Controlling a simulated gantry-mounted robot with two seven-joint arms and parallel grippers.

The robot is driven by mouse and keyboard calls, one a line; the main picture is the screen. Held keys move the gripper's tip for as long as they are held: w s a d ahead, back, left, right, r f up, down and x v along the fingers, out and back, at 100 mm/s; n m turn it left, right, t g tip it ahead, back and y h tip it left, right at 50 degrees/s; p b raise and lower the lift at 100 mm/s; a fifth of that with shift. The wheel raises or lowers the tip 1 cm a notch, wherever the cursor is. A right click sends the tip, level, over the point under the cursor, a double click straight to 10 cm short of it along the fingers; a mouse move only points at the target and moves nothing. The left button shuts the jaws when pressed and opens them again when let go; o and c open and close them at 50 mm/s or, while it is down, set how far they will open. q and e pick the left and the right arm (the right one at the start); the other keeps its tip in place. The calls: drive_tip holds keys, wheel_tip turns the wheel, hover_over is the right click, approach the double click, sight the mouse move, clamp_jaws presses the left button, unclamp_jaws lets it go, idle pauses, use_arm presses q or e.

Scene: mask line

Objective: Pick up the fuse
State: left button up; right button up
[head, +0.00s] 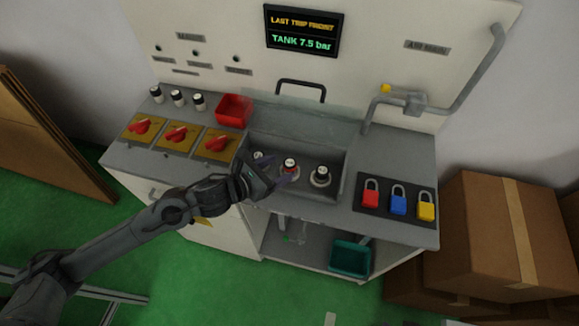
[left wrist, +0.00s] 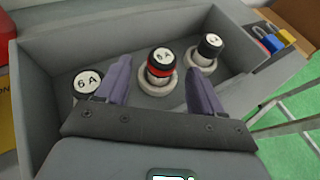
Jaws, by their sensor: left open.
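Three fuses stand upright in round sockets in the recessed grey box (head: 330,155). The middle fuse (head: 290,163) has a red band and a white top marked 6 A; it also shows in the left wrist view (left wrist: 160,64). A left fuse (left wrist: 87,82), marked 6 A, is partly hidden by my gripper. A right fuse (head: 321,174) has a black cap. My left gripper (head: 284,175) is open and empty, close to the middle fuse. In the left wrist view its purple fingers (left wrist: 157,78) appear either side of the red-banded fuse, with no contact visible. My right gripper is out of view.
Three more fuses (head: 177,98) stand on the counter's back left, beside a red bin (head: 234,110). Red rotary switches (head: 178,136) sit in front. Red, blue and yellow padlocks (head: 398,200) lie at the right. The box walls closely surround the fuses.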

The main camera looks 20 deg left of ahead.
sight(285, 167)
use_arm(q)
drive_tip(key=x, duration=0.5)
drive_tip(key=shift+s+d+f, duration=0.1)
drive_tip(key=shift+s, duration=0.05)
drive_tip(key=c, duration=1)
drive_tip(key=shift+c, duration=0.2)
wheel_tip(285, 167, up, 8)
drive_tip(key=shift+f+p, duration=0.15)
drive_tip(key=shift+p, duration=0.55)
drive_tip(key=s+a+r+n+y, duration=0.2)
drive_tip(key=s+a+r, duration=0.1)
drive_tip(key=a, duration=0.1)
drive_tip(key=shift+s+a+t, duration=0.3)
drive_tip(key=shift+t, duration=0.1)
